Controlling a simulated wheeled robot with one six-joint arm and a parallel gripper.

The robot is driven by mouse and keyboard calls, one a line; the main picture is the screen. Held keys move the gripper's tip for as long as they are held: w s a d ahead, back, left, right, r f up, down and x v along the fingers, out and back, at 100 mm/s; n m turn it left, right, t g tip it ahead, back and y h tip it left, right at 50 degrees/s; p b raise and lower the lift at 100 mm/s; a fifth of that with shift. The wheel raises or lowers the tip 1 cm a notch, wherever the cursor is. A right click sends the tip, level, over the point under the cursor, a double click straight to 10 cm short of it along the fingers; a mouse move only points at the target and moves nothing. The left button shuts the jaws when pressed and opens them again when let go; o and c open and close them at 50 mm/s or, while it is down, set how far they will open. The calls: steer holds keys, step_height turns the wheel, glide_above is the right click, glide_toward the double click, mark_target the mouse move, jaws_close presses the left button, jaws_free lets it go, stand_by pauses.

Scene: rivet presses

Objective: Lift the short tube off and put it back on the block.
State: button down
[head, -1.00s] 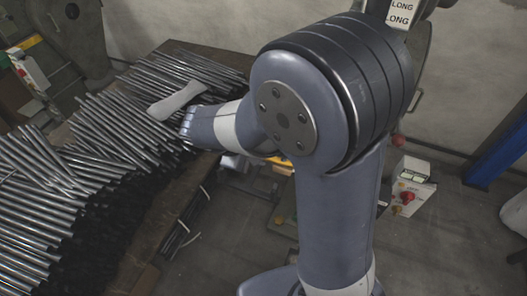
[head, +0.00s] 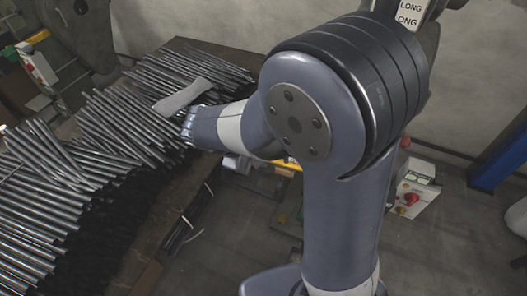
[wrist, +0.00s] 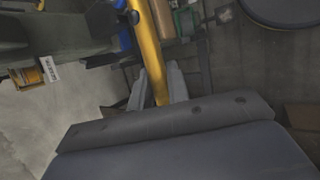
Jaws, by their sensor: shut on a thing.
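My gripper (wrist: 158,84) shows in the wrist view with its two grey fingers shut on a yellow tube (wrist: 148,45). The tube runs between the fingers up to the top edge of the picture, so its far end is out of view. I cannot tell its full length. I cannot make out the block in either view.
A box with a red button (head: 411,198) stands on the floor at right. A blue post (head: 497,155) stands far right. Open floor lies between.

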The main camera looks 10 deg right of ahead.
steer(key=s+a, duration=0.7)
steer(key=s, duration=0.4)
steer(key=shift+s+a, duration=0.2)
steer(key=shift+a, duration=0.05)
stand_by(0.6)
